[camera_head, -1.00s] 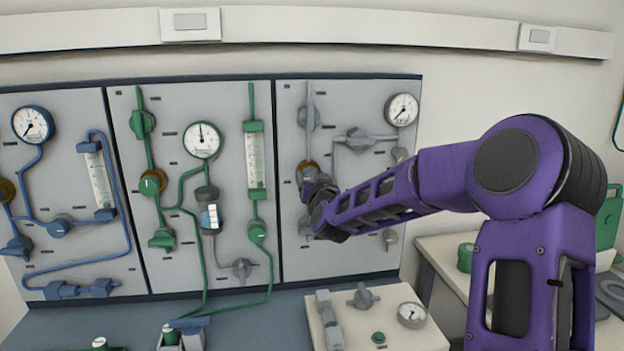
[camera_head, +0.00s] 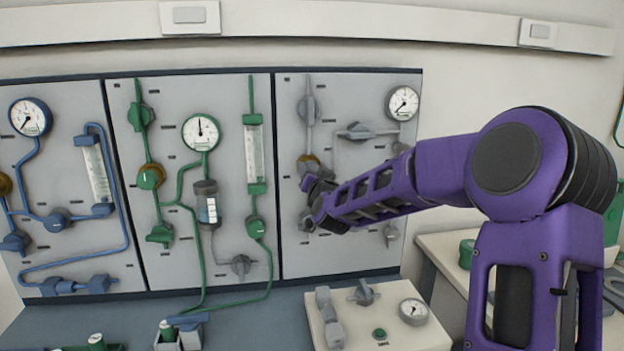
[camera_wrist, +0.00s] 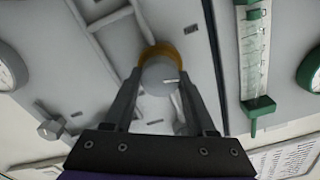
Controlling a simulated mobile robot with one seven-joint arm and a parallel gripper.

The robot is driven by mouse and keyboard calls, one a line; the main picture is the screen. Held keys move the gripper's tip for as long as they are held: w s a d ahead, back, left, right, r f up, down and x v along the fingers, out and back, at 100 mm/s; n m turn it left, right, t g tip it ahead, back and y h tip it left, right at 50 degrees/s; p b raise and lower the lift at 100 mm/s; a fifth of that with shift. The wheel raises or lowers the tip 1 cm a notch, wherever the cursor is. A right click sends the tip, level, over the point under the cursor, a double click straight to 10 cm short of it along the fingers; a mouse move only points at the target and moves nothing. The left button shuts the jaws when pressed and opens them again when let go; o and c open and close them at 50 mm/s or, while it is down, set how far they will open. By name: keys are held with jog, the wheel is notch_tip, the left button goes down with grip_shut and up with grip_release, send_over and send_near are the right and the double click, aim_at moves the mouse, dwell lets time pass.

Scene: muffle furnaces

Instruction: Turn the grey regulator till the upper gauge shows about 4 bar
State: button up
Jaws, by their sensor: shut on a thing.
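The grey regulator is a round grey knob with a brass collar on the right-hand panel. In the wrist view the knob (camera_wrist: 160,76) sits between my two fingers. In the head view mostly its brass collar (camera_head: 308,161) shows, above my gripper (camera_head: 312,183). My gripper (camera_wrist: 161,82) is shut on the knob, one finger on each side. The upper gauge (camera_head: 402,103) is a white dial at the top right of that panel. Its needle points to the lower left, near the low end; the exact figure is too small to read.
Grey valves (camera_head: 355,131) and pipes surround the regulator. The middle panel carries a green-rimmed gauge (camera_head: 201,132) and a green flowmeter (camera_head: 254,153). Below, a beige box (camera_head: 375,332) with a second gauge (camera_head: 413,311) stands on the bench. My forearm crosses the right panel's lower half.

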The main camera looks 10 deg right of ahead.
jog(key=shift+f+m+b, duration=0.15)
jog(key=shift+m+b, duration=0.35)
jog(key=shift+m, duration=8.7)
jog(key=o, duration=1.4)
jog(key=shift+s, duration=0.1)
